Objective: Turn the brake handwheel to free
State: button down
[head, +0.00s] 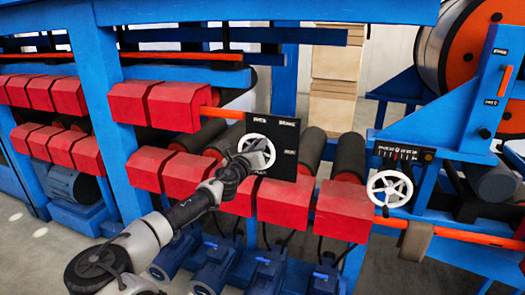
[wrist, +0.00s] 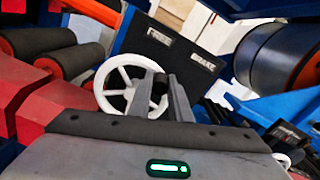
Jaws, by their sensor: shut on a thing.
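The white spoked brake handwheel (head: 268,142) is mounted on a black panel (head: 287,132) in the middle of the head view. In the wrist view the handwheel (wrist: 99,92) stands left of centre, and the panel (wrist: 182,55) behind it carries the labels FREE on the left and BRAKE on the right. My gripper (head: 246,158) reaches the wheel from the lower left. In the wrist view my gripper's two fingers (wrist: 161,82) are shut on the right part of the wheel's rim. The fingers hide part of the rim, and no pointer is clear.
A second white handwheel (head: 390,188) with a small scale panel (head: 404,153) stands to the right. Red roller housings (head: 284,204) line the space below the panel. A blue post (head: 98,85) stands at left, and a large drum (head: 460,50) is at upper right.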

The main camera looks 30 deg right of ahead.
aim_at(255, 137)
jog(key=w+n, duration=0.1)
jog(key=n, duration=0.1)
jog(key=a+n, duration=0.1)
jog(key=shift+w+a+r+n+p, duration=0.15)
jog(key=shift+w+r+n+p, duration=0.2)
jog(key=shift+r+n, duration=0.05)
jog(key=shift+w+a+n, duration=0.25)
jog(key=shift+w+n, duration=0.05)
jog(key=shift+n, duration=0.3)
jog(key=c, duration=1.6)
grip_release()
jog(key=shift+f, duration=0.1)
jog(key=v, duration=1.7)
jog(key=shift+s+a+b, duration=0.15)
jog(key=shift+s+b, duration=0.05)
jog(key=shift+b, duration=0.1)
